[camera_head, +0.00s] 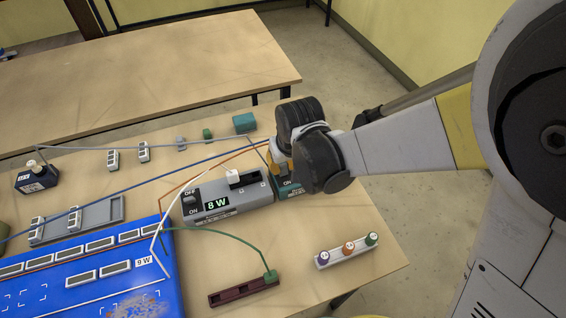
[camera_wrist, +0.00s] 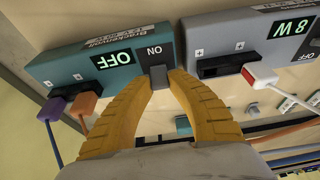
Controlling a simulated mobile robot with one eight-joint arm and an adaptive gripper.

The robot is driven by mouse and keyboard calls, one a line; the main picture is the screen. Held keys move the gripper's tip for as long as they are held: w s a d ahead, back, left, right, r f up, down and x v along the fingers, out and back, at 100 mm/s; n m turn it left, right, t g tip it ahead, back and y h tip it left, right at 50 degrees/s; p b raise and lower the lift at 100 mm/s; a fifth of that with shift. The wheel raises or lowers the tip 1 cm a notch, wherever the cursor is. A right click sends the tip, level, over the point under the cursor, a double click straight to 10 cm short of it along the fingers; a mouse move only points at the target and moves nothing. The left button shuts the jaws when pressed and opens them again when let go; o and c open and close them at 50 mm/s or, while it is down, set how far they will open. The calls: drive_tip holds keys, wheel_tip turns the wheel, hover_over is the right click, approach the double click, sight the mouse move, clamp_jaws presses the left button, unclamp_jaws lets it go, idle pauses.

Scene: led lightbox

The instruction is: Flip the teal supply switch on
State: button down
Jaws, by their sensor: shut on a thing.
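The teal supply (camera_wrist: 105,62) fills the upper left of the wrist view, and its display reads OFF. Its small dark switch (camera_wrist: 157,76) sits beside the ON label. My gripper (camera_wrist: 158,80) has its two yellow fingers closed around this switch at their tips. A purple plug (camera_wrist: 52,107) and an orange plug (camera_wrist: 84,104) are in the teal supply. In the head view the teal supply (camera_head: 291,190) is mostly hidden under my gripper (camera_head: 279,165).
A grey supply (camera_head: 240,203) with an 8 W display stands close beside the teal one, a white plug (camera_head: 233,175) on it. A blue panel (camera_head: 110,285), a maroon strip (camera_head: 243,291) and a block with coloured knobs (camera_head: 347,250) lie nearby. Cables cross the table.

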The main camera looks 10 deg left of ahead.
drive_tip(key=t+b, duration=0.1)
drive_tip(key=s+t+y+b, duration=0.1)
drive_tip(key=shift+d+f+t+y+b, duration=0.3)
drive_tip(key=shift+d, duration=0.05)
drive_tip(key=shift+s+d+t+y+b, duration=0.1)
drive_tip(key=shift+s+t+y+b, duration=0.15)
drive_tip(key=shift+t+y+b, duration=0.45)
drive_tip(key=shift+b, duration=0.4)
drive_tip(key=c, duration=1.2)
unclamp_jaws()
drive_tip(key=v, duration=1.2)
drive_tip(key=shift+s, duration=0.25)
